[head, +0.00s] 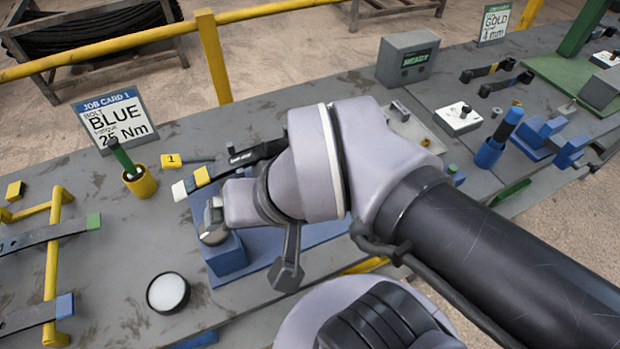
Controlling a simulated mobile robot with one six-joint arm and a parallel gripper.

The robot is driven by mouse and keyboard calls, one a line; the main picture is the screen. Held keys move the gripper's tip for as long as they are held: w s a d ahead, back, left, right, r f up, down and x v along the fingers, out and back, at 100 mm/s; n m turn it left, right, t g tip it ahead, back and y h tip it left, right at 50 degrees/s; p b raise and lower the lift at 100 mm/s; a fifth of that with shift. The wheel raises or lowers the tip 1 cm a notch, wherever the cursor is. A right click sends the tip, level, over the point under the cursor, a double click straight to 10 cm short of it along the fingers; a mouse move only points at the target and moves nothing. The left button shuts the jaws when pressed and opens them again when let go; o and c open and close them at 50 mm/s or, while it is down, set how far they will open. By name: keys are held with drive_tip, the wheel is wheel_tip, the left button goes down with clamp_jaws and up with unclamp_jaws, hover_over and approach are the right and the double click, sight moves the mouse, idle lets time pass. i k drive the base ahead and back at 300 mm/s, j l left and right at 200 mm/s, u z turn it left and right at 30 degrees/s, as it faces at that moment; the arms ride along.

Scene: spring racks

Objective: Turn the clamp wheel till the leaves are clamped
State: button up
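The blue clamp fixture (228,256) stands on the bench left of centre, partly behind my arm. A grey round part that looks like the clamp wheel (213,234) shows on its left end. Stacked leaves (243,156) with white, yellow and black parts lie across the fixture, and their right part is hidden behind my wrist. My gripper (214,214) is at the wheel, mostly hidden by my wrist. I cannot tell whether its fingers touch the wheel or how far they are open. Whether the leaves are pressed together cannot be seen.
A job card (116,120) reads BLUE, 25 Nm. A yellow cup (140,182) holds a green-handled tool. A yellow rack (52,255) with leaves is at left, a white-topped round pot (168,292) in front. A grey box (407,60) shows READY. Blue holders (489,152) stand right.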

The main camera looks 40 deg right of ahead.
sight(217, 238)
drive_tip(key=k+j+u, duration=0.1)
drive_tip(key=k+u, duration=0.3)
drive_tip(key=k+j+u, duration=0.2)
drive_tip(key=u, duration=0.15)
drive_tip(key=k, duration=0.1)
